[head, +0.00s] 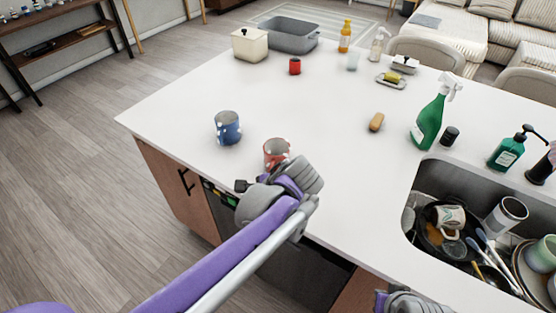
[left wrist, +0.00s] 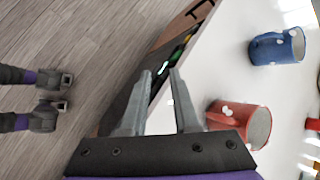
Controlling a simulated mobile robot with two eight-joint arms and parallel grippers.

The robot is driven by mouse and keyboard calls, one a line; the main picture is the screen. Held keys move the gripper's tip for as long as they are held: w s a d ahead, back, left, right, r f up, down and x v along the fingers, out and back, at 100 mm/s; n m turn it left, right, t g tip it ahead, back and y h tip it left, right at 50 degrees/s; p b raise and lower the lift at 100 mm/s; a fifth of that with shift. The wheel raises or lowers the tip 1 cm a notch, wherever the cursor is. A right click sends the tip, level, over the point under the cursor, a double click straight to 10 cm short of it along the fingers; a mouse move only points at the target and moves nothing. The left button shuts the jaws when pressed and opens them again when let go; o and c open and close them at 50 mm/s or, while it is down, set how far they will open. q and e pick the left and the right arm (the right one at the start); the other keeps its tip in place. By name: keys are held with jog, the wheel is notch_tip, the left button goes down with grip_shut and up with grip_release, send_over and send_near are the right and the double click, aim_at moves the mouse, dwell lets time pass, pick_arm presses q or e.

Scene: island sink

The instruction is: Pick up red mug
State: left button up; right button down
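The red mug (head: 277,152) with white spots stands upright on the white island top near its front edge. It also shows at the right of the left wrist view (left wrist: 240,122). My left gripper (left wrist: 160,74) is open, with a gap and nothing between its fingers. It is beside the mug, not around it, and points past it along the counter edge. In the head view my left wrist hides the lower part of the mug. My right gripper's fingers are not seen; only a grey part of my right arm shows at the bottom edge.
A sink (head: 412,222) full of dishes is at the right. A green spray bottle (head: 430,121) stands behind it. The middle countertop is mostly clear.

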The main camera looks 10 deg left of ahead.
aim_at(275, 162)
pick_arm(q)
jog(key=w+d+m+y, duration=0.1)
jog(key=w, duration=0.1)
jog(key=w+d+m+y, duration=0.1)
jog(key=w+d, duration=0.1)
jog(key=w+d+r+m, duration=0.1)
jog(key=d, duration=0.1)
jog(key=shift+w+d+m+y, duration=0.25)
jog(key=shift+w+m+y, duration=0.15)
jog(key=w+d+m+y, duration=0.1)
jog(key=w+d+m, duration=0.1)
jog(key=d, duration=0.1)
jog(key=w+d+t+y, duration=0.1)
jog(key=d, duration=0.1)
jog(key=shift+d+r+m+y, duration=0.25)
jog(key=shift+r+m+y, duration=0.05)
jog(key=shift+r+m, duration=0.1)
jog(key=shift+d, duration=0.35)
jog(key=shift+y, duration=0.3)
jog(key=x, duration=0.5)
jog(key=shift+w+a+f, duration=0.1)
jog(key=shift+w+a, duration=0.1)
jog(key=shift+w, duration=0.05)
jog(key=x, duration=0.5)
jog(key=shift+w+p, duration=0.2)
jog(key=shift+p, duration=0.2)
jog(key=shift+s, duration=0.1)
jog(key=shift+c, duration=0.4)
grip_shut()
